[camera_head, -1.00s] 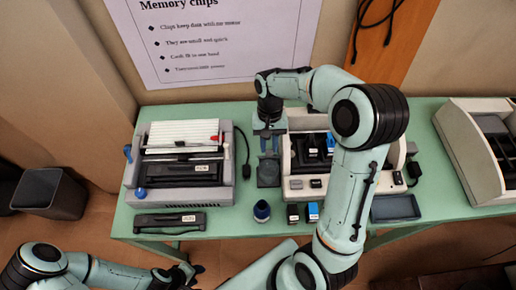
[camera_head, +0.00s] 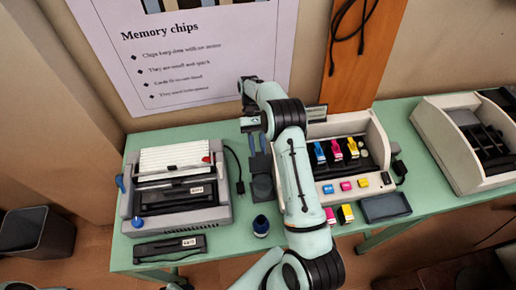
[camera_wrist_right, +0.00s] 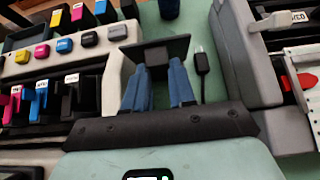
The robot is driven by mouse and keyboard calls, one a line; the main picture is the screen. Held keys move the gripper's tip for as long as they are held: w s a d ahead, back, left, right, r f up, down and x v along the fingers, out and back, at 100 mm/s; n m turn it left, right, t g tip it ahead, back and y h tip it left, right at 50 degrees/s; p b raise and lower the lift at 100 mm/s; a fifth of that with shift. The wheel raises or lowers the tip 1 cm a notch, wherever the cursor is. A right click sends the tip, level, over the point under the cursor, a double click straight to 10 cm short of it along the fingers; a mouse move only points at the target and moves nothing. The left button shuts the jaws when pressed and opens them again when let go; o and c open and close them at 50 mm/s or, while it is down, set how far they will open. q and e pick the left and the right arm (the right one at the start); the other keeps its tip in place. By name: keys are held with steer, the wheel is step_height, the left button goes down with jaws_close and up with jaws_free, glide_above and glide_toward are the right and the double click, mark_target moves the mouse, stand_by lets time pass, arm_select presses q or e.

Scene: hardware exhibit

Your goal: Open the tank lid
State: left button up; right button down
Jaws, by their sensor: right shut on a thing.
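The white ink tank unit (camera_head: 376,150) stands right of my right gripper (camera_head: 260,165), its bay uncovered, with cyan, magenta and yellow tanks (camera_head: 337,150) showing. My right arm hides its left part. The right gripper's blue fingers point down and are shut on a dark flat plate (camera_head: 262,188). In the right wrist view the plate (camera_wrist_right: 157,50) sits between the fingertips (camera_wrist_right: 160,85), close beside the unit's pale side wall. I cannot tell whether the plate is the tank lid or whether it is joined to the unit. My left gripper is out of view.
A grey machine (camera_head: 180,185) stands at the left, with a cable beside it. A white sectioned case (camera_head: 460,145) stands at the right.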

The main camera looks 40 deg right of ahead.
steer(key=shift+f, duration=0.45)
steer(key=c, duration=1)
jaws_free()
steer(key=shift+o, duration=0.4)
steer(key=shift+r, duration=0.25)
